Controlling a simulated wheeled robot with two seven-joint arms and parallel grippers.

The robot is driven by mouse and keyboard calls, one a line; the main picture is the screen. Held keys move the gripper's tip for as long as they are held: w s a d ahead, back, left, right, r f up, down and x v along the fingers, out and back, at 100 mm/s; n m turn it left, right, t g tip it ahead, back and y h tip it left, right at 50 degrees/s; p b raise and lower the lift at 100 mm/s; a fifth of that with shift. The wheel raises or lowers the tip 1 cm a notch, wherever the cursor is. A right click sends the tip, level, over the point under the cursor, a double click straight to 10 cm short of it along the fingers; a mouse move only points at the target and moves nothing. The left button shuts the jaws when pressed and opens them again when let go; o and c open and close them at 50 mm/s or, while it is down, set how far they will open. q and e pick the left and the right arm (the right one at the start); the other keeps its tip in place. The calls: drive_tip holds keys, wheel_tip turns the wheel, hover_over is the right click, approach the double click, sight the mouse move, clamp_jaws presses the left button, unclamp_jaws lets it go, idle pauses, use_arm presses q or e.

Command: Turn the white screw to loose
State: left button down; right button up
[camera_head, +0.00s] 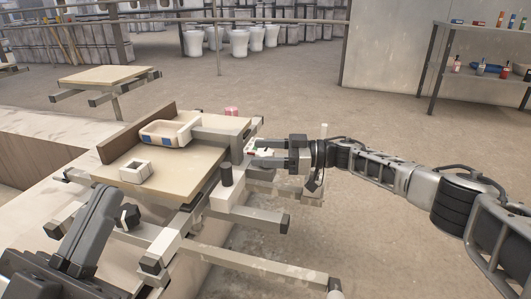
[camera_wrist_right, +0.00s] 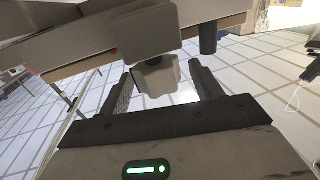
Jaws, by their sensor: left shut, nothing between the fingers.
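The white screw is a lobed knob (camera_wrist_right: 157,78) in the right wrist view, below a pale beam. It sits between the two fingers of my right gripper (camera_wrist_right: 162,90), with gaps visible on both sides. In the head view my right gripper (camera_head: 262,152) reaches in from the right, its fingers at the right side of the table frame, and mostly hides the screw. My left gripper (camera_head: 104,198) is shut and empty at the lower left, in front of the wooden table top.
Metal beams with dark end caps stick out in front (camera_head: 255,218). A dark post (camera_head: 226,174) stands close to my right gripper. Open floor lies right.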

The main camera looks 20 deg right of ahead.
drive_tip(key=shift+s+d, duration=0.1)
drive_tip(key=shift+d, duration=0.1)
use_arm(q)
drive_tip(key=f+n+y+p, duration=0.1)
drive_tip(key=f+n+y, duration=0.1)
drive_tip(key=w+f+n+g+y+p, duration=0.1)
drive_tip(key=f+n+y, duration=0.1)
drive_tip(key=n, duration=0.1)
drive_tip(key=shift+w+f+p, duration=0.1)
drive_tip(key=shift+f+p, duration=0.1)
drive_tip(key=shift+p, duration=0.1)
use_arm(e)
drive_tip(key=v, duration=1.5)
drive_tip(key=shift+d, duration=0.25)
drive_tip(key=shift+f, duration=0.1)
